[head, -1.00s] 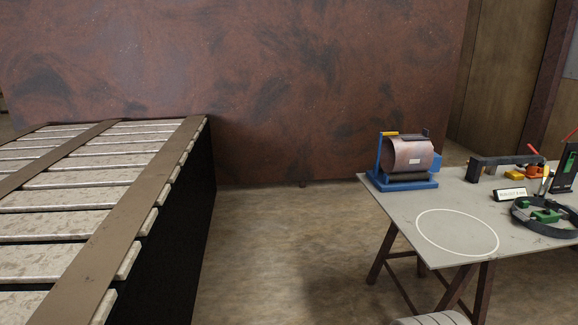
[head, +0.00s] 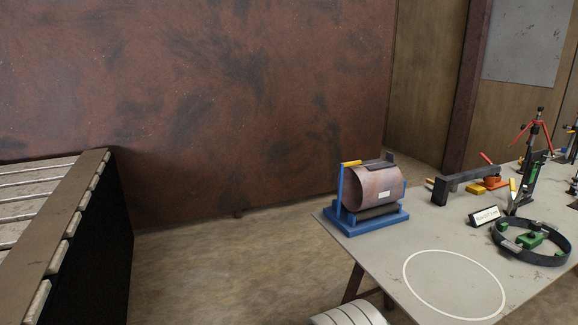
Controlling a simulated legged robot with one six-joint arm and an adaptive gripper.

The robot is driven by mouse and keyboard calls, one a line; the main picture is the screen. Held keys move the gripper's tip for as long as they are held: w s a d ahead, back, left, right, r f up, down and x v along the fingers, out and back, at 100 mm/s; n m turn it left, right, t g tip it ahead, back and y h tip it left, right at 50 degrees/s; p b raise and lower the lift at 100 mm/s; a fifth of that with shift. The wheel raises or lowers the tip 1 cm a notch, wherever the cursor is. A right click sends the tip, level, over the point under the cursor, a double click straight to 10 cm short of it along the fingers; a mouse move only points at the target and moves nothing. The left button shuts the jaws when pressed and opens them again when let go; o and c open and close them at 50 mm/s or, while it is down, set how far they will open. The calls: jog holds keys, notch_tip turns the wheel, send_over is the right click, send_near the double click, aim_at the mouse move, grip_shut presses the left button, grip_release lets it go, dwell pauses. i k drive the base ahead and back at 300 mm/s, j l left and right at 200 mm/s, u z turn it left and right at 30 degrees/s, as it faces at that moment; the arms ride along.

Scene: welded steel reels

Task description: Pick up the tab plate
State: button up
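I cannot make out a tab plate for certain in the head view. A grey worktable (head: 390,265) stands at the right. On its far left part a copper-coloured steel cylinder (head: 373,187) lies in a blue stand (head: 366,220) with a yellow handle. A small pale label is on the cylinder, and a dark flat piece shows on its top. My gripper is not in view.
A slatted conveyor (head: 40,225) stands at the left, with open floor (head: 230,265) between it and the table. A white circle (head: 455,284) marks clear tabletop. A black ring with green blocks (head: 531,241), a small sign (head: 484,216) and a dark bar (head: 466,184) lie right.

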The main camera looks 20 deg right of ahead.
aim_at(389, 157)
jog(key=i+z, duration=0.25)
jog(key=i, duration=0.2)
jog(key=i+j+z, duration=0.3)
jog(key=i, duration=0.2)
jog(key=i+j+z, duration=0.25)
jog(key=i, duration=0.2)
